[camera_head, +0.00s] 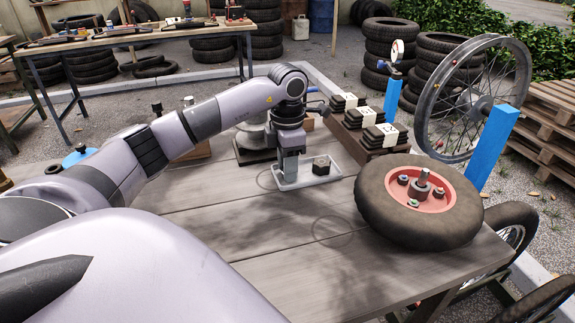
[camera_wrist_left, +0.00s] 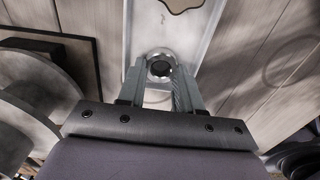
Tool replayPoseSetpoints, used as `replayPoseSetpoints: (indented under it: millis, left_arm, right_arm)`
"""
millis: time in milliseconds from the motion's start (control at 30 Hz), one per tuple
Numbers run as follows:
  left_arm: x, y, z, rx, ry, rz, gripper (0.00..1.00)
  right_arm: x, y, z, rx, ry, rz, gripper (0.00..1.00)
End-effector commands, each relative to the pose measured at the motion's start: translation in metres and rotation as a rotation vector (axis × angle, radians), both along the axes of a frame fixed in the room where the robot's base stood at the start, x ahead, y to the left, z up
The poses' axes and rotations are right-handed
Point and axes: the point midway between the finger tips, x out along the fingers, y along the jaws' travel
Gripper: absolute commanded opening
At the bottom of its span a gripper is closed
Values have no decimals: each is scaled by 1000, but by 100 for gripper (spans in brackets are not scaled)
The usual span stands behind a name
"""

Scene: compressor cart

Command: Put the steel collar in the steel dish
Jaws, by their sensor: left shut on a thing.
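My left gripper (camera_head: 289,176) points down over a pale rectangular tray (camera_head: 331,172) on the wooden table. In the left wrist view, its two fingers (camera_wrist_left: 161,78) are shut on the steel collar (camera_wrist_left: 159,55), a small ring with a dark hole. The collar is over the tray (camera_wrist_left: 143,20); I cannot tell whether it touches it. In the head view the fingers hide the collar. A round grey metal body (camera_head: 250,137) on a dark base stands behind my gripper; it also shows in the left wrist view (camera_wrist_left: 22,88). I cannot clearly identify the steel dish. My right gripper is not in view.
A small dark block (camera_head: 321,165) sits on the tray beside my gripper. A wheel with a red hub (camera_head: 420,200) lies at the table's right. Stacked dark plates (camera_head: 381,137) stand at the back right. The table's front middle (camera_head: 290,240) is clear.

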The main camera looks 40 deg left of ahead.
Motion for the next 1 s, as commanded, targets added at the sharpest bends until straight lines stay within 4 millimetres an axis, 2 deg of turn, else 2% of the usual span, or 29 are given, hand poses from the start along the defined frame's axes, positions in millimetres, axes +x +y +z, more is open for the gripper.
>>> replayPoseSetpoints:
  millis: [167,200,233,500,633,767,1000]
  left_arm:
    - [0,0,-3,-1,0,0,0]
    - [0,0,-4,0,1,0,38]
    - [0,0,-3,0,1,0,45]
    - [0,0,-3,0,1,0,45]
    - [0,0,5,0,-1,0,45]
    - [1,0,27,0,-4,0,45]
    - [1,0,81,0,-3,1,45]
  right_arm:
    - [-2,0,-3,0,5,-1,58]
    - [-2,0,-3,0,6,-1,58]
    - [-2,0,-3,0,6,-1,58]
    - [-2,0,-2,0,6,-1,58]
    - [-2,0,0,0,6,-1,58]
    - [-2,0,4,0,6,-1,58]
    - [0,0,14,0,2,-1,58]
